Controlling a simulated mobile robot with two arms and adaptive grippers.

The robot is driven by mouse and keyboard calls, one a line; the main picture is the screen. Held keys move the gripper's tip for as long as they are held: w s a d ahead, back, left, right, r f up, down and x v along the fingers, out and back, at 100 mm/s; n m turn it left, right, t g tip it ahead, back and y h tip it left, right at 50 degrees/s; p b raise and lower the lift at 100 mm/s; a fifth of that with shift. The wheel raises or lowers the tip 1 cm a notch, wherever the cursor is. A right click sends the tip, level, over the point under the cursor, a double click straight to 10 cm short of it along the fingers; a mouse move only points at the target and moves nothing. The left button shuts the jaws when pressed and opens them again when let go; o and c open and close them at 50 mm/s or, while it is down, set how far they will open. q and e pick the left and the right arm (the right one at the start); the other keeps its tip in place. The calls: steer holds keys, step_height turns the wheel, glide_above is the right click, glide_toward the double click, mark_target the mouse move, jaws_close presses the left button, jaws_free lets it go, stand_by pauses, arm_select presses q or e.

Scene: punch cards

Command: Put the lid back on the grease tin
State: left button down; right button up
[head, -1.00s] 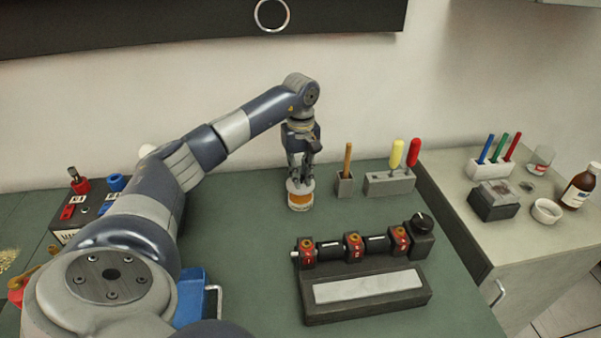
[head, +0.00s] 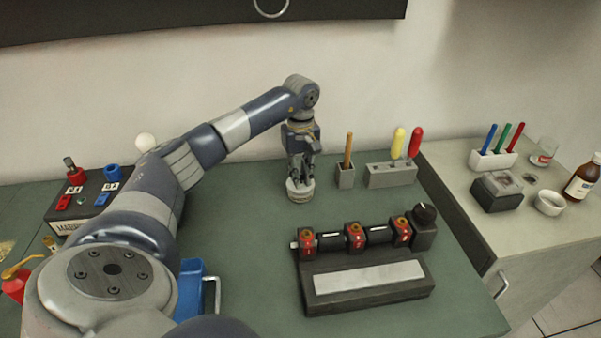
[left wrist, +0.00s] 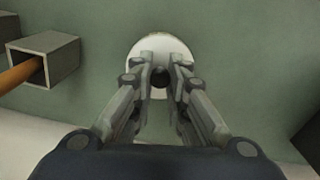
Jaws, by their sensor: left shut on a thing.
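My left gripper (head: 299,179) points straight down at the back middle of the bench. It is shut on the lid (head: 300,190), a pale round cap. In the left wrist view the fingers (left wrist: 160,78) close around a small dark knob at the middle of the white lid (left wrist: 160,47). The lid sits down over the grease tin, whose orange side is now covered in the head view. The tin stands upright on the green bench top. I cannot tell whether the lid is fully seated. My right gripper is not in view.
A grey square holder (head: 345,176) with an orange stick stands just right of the tin. A grey block (head: 391,175) holds yellow and red handles. The dark punch device (head: 365,287) lies in front. A labelled box (head: 88,197) is at left.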

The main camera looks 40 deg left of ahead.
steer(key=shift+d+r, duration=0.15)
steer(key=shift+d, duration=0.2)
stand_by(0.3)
arm_select(q)
steer(key=shift+f, duration=0.15)
stand_by(0.5)
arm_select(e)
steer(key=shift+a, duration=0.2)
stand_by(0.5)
arm_select(q)
steer(key=c, duration=1)
jaws_free()
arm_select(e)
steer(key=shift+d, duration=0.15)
arm_select(q)
steer(key=shift+p, duration=0.3)
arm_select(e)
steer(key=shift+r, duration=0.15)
arm_select(q)
steer(key=shift+r+p, duration=2.5)
steer(key=shift+r, duration=1)
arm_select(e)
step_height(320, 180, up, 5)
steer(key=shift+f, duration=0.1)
